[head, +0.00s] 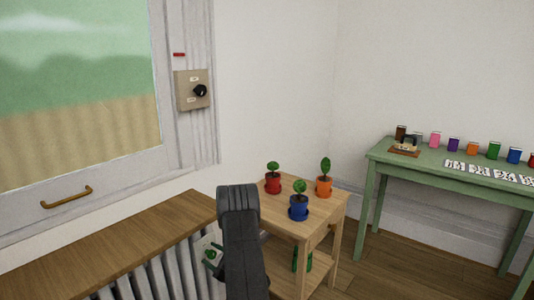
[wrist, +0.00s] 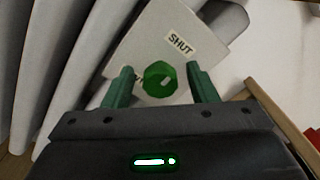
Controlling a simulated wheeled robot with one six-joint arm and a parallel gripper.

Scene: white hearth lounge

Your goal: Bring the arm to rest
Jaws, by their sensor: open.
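In the wrist view my gripper (wrist: 160,80) is open. Its two green fingers stand on either side of a round green knob (wrist: 160,79), with gaps showing between the fingers and the knob. The knob sits on a pale plate (wrist: 150,40) with a label reading SHUT; another label is mostly hidden behind the knob. In the head view my dark arm (head: 241,240) reaches down between the radiator and a small wooden table. The plate with green on it (head: 208,244) shows just left of the arm. The gripper itself is mostly hidden there.
A white radiator (head: 165,278) under a wooden shelf (head: 120,240) stands left of my arm. The small wooden table (head: 323,206) with red, blue and orange plant pots stands close on the right. A green table (head: 440,166) with several coloured items is farther right. Floor shows between the tables.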

